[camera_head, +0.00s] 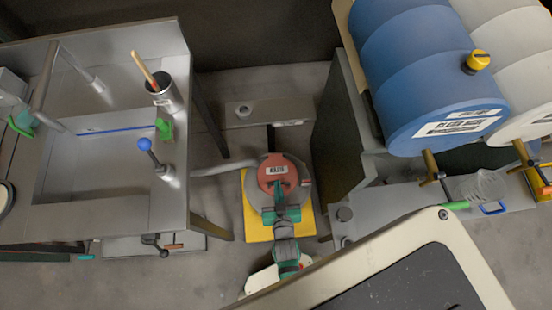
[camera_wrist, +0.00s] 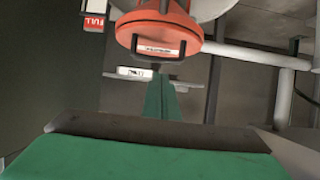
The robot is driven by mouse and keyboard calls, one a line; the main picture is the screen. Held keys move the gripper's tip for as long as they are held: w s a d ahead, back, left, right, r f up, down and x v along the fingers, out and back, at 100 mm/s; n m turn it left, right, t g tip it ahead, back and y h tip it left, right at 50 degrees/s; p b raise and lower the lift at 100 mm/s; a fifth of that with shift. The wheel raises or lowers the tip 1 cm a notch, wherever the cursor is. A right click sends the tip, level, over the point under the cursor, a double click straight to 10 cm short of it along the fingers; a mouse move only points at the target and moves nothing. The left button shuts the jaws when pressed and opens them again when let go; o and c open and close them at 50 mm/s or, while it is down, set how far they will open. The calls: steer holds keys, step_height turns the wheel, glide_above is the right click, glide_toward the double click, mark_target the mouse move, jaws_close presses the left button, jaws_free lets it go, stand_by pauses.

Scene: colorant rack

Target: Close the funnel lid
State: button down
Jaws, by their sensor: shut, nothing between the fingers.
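The round orange-red lid (camera_head: 277,165) bears a white label and shows in the middle of the head view, over the grey round funnel (camera_head: 258,213). In the wrist view the lid (camera_wrist: 160,22) is at the top, with a dark handle around its label. A grey rounded surface shows behind it. My gripper (camera_head: 281,190) has green fingers and is in front of the lid in the head view. In the wrist view my gripper (camera_wrist: 161,76) is shut and empty, its tips just below the lid's handle. I cannot tell whether they touch, or how far the lid is tilted.
The yellow base (camera_head: 252,228) is under the funnel. A steel sink bench (camera_head: 130,215) stands at left, with a grey pipe (camera_head: 215,170) running towards the funnel. A blue drum (camera_head: 430,70) lies on a rack at right. A grey cabinet (camera_head: 335,140) stands close to the funnel's right.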

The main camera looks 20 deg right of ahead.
steer(key=s+a+f, duration=0.2)
steer(key=s+f, duration=0.1)
steer(key=s, duration=0.5)
steer(key=shift+a+f, duration=0.15)
steer(key=shift+a, duration=0.05)
steer(key=shift+w, duration=0.1)
steer(key=s+a+r+n+t+y, duration=0.1)
steer(key=s+a+r, duration=0.1)
steer(key=r, duration=0.7)
steer(key=s+a+r+n+t+y, duration=0.1)
steer(key=s+a+r, duration=0.1)
steer(key=a+r, duration=0.3)
steer(key=s+a+r+n+t+y, duration=0.1)
steer(key=s+a+r+n+y, duration=0.1)
steer(key=r, duration=1.1)
steer(key=shift+s+a+r, duration=0.15)
steer(key=shift+s+a, duration=0.05)
steer(key=shift+a, duration=0.5)
